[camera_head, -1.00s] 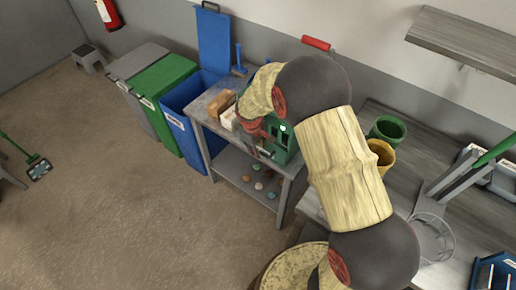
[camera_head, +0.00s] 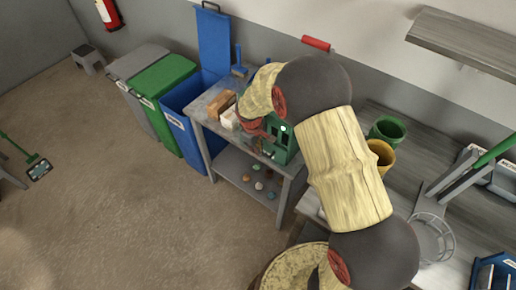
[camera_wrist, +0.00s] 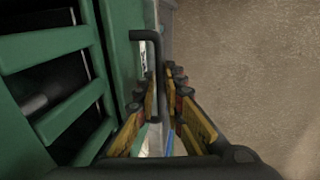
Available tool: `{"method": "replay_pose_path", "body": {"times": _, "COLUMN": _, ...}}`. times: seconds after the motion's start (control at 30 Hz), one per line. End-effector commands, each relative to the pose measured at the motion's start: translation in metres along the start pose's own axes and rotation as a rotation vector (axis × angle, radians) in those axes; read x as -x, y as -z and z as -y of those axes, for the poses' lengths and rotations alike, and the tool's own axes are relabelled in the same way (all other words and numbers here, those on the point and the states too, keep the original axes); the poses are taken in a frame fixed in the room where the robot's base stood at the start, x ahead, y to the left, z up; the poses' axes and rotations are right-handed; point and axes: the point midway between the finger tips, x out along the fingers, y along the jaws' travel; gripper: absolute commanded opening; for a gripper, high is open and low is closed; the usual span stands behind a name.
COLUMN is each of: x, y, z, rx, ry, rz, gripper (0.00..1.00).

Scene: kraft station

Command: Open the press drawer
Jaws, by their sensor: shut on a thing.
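The green press (camera_head: 283,146) stands on the grey workbench, partly hidden behind my arm in the head view. In the wrist view its green slatted frame (camera_wrist: 52,48) fills the left side. A black bent handle (camera_wrist: 145,35) of the press drawer sticks out from it and runs down between my fingers. My gripper (camera_wrist: 161,82) is shut on this handle, with one yellow-padded finger on each side. In the head view my gripper is mostly hidden by my arm. How far the drawer stands out cannot be told.
A brown block (camera_head: 221,103) lies on the workbench left of the press. Blue (camera_head: 188,132) and green (camera_head: 162,82) bins stand further left. Several small coloured pieces lie on the lower shelf (camera_head: 236,172). The floor in front is clear. Green (camera_head: 387,130) and yellow pots stand right of my arm.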

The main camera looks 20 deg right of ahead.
Motion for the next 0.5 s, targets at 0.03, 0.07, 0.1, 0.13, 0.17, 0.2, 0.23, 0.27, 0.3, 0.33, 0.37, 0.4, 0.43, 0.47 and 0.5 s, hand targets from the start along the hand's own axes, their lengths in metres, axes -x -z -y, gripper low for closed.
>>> {"method": "replay_pose_path", "body": {"times": 0.03, "x": 0.000, "y": 0.000, "z": 0.000, "rx": 0.000, "ry": 0.000, "rz": 0.000, "gripper": 0.00}}
{"method": "replay_pose_path", "body": {"times": 0.07, "x": 0.000, "y": 0.000, "z": 0.000, "rx": 0.000, "ry": 0.000, "rz": 0.000, "gripper": 0.00}}
{"method": "replay_pose_path", "body": {"times": 0.1, "x": 0.000, "y": 0.000, "z": 0.000, "rx": 0.000, "ry": 0.000, "rz": 0.000, "gripper": 0.00}}
{"method": "replay_pose_path", "body": {"times": 0.13, "x": 0.001, "y": 0.000, "z": 0.001, "rx": 0.000, "ry": 0.000, "rz": 0.000, "gripper": 0.00}}
{"method": "replay_pose_path", "body": {"times": 0.17, "x": 0.001, "y": 0.000, "z": 0.002, "rx": 0.001, "ry": 0.000, "rz": -0.001, "gripper": 0.00}}
{"method": "replay_pose_path", "body": {"times": 0.2, "x": 0.001, "y": 0.000, "z": 0.004, "rx": 0.001, "ry": 0.000, "rz": -0.001, "gripper": 0.00}}
{"method": "replay_pose_path", "body": {"times": 0.23, "x": 0.002, "y": 0.001, "z": 0.006, "rx": 0.002, "ry": 0.000, "rz": -0.001, "gripper": 0.00}}
{"method": "replay_pose_path", "body": {"times": 0.27, "x": 0.002, "y": 0.001, "z": 0.009, "rx": 0.002, "ry": 0.000, "rz": -0.001, "gripper": 0.00}}
{"method": "replay_pose_path", "body": {"times": 0.3, "x": 0.003, "y": 0.001, "z": 0.013, "rx": 0.002, "ry": 0.000, "rz": -0.001, "gripper": 0.00}}
{"method": "replay_pose_path", "body": {"times": 0.33, "x": 0.004, "y": 0.001, "z": 0.017, "rx": 0.002, "ry": 0.000, "rz": -0.001, "gripper": 0.00}}
{"method": "replay_pose_path", "body": {"times": 0.37, "x": 0.004, "y": 0.001, "z": 0.021, "rx": 0.003, "ry": 0.001, "rz": -0.001, "gripper": 0.00}}
{"method": "replay_pose_path", "body": {"times": 0.4, "x": 0.006, "y": 0.001, "z": 0.029, "rx": 0.004, "ry": 0.001, "rz": 0.000, "gripper": 0.00}}
{"method": "replay_pose_path", "body": {"times": 0.43, "x": 0.007, "y": 0.001, "z": 0.034, "rx": 0.004, "ry": 0.001, "rz": -0.001, "gripper": 0.00}}
{"method": "replay_pose_path", "body": {"times": 0.47, "x": 0.008, "y": 0.001, "z": 0.040, "rx": 0.005, "ry": 0.000, "rz": -0.001, "gripper": 0.00}}
{"method": "replay_pose_path", "body": {"times": 0.5, "x": 0.010, "y": 0.001, "z": 0.049, "rx": 0.005, "ry": 0.000, "rz": -0.001, "gripper": 0.00}}
